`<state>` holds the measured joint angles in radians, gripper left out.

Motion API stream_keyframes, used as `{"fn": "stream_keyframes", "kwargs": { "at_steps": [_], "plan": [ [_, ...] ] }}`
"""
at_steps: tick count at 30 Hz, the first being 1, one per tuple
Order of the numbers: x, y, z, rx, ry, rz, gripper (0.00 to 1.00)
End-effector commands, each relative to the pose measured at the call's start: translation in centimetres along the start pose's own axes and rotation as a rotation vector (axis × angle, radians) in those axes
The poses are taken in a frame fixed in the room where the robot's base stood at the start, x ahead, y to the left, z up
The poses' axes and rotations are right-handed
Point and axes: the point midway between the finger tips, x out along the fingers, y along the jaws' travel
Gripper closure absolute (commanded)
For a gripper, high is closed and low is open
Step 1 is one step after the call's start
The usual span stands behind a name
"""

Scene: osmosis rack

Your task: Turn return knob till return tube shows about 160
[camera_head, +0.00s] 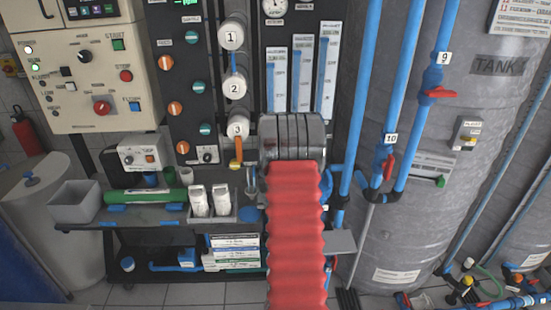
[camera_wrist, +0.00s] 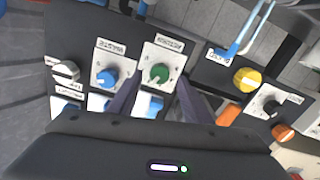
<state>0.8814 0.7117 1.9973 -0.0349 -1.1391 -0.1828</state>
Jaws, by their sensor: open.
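In the wrist view my gripper (camera_wrist: 158,88) is open, with its two dark fingers on either side of a green knob (camera_wrist: 159,74). I cannot tell whether they touch it. A blue knob (camera_wrist: 107,78) and a grey-white knob (camera_wrist: 65,70) sit to its left. In the head view, three flow tubes with blue columns, the left tube (camera_head: 277,82), middle tube (camera_head: 301,75) and right tube (camera_head: 326,78), stand on the dark panel. Their readings are not legible. My wrist hides the knobs there.
In the wrist view a yellow knob (camera_wrist: 247,80), a black switch (camera_wrist: 270,107) and an orange knob (camera_wrist: 283,132) are to the right. In the head view, blue pipes (camera_head: 365,95) and a grey tank (camera_head: 455,150) stand right of the panel. A shelf (camera_head: 150,214) is at lower left.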

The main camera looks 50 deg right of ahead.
Motion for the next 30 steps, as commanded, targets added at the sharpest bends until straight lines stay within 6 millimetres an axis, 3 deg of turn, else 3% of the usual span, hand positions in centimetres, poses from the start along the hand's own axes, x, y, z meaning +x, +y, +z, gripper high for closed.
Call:
{"fn": "stream_keyframes", "kwargs": {
  "at_steps": [6,17,30],
  "plan": [
    [1.9,0.0,0.0,0.0,0.0,0.0,0.55],
    [2.3,0.0,0.0,0.0,-0.001,0.0,0.55],
    [2.2,0.0,0.0,0.0,-0.001,0.0,0.86]
  ]
}}
